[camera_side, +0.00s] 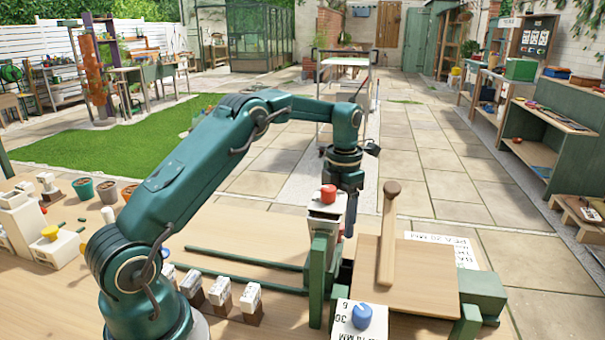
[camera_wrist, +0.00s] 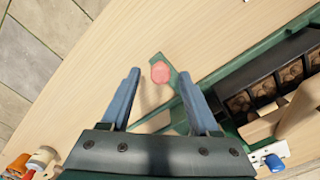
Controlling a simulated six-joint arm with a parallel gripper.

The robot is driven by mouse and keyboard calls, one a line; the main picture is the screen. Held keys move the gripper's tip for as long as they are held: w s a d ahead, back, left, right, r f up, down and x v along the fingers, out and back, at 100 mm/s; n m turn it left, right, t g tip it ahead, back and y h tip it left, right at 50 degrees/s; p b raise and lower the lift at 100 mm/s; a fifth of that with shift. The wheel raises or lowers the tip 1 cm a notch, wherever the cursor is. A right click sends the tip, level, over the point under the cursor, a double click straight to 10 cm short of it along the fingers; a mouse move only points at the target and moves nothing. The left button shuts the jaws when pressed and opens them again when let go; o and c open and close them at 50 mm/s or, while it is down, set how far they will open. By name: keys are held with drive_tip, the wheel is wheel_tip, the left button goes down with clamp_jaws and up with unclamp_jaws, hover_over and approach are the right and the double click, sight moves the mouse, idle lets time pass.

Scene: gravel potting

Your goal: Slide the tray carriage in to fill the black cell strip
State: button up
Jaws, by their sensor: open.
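In the side view my gripper (camera_side: 349,222) points down behind the red knob (camera_side: 328,192), which tops a pale upright block at the green frame. In the wrist view my gripper (camera_wrist: 158,78) is open. A round pink-red knob (camera_wrist: 160,72) shows between its blue fingertips, apart from both, at the end of a green bar. The black cell strip (camera_wrist: 240,84) is right of the fingers, with brown contents in its square cells. I cannot tell which part is the tray carriage; green rails (camera_side: 245,258) run left from the frame.
A white box with a blue knob (camera_side: 362,316) is in front. Several small white-and-brown blocks (camera_side: 221,294) stand beside the rails. Pots (camera_side: 84,188) are at the left.

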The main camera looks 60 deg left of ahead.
drive_tip(key=shift+r, duration=2.2)
drive_tip(key=shift+r, duration=0.25)
drive_tip(key=s+d+r+m+t+y, duration=0.1)
drive_tip(key=s+d+r+m+t, duration=0.1)
drive_tip(key=r+m+t, duration=0.5)
drive_tip(key=s+d+r+m+t+y, duration=0.15)
drive_tip(key=r+m, duration=0.35)
drive_tip(key=m, duration=0.5)
drive_tip(key=s+d+m, duration=0.1)
drive_tip(key=s+m, duration=0.2)
drive_tip(key=m, duration=0.1)
drive_tip(key=s+d+f+m, duration=0.1)
drive_tip(key=s+d+m, duration=0.1)
drive_tip(key=s+m, duration=0.1)
drive_tip(key=s+d+m+h, duration=0.1)
drive_tip(key=s+m, duration=0.2)
drive_tip(key=m, duration=0.2)
drive_tip(key=shift+s+d+f, duration=0.15)
drive_tip(key=shift+s+d, duration=0.05)
drive_tip(key=shift+d, duration=0.15)
drive_tip(key=s+d+f+m+g+h, duration=0.1)
drive_tip(key=s+d+f+m+g, duration=0.2)
drive_tip(key=s+f+m, duration=0.2)
drive_tip(key=s+m, duration=0.2)
drive_tip(key=s, duration=0.2)
drive_tip(key=shift+d+f, duration=0.25)
drive_tip(key=shift+h, duration=0.25)
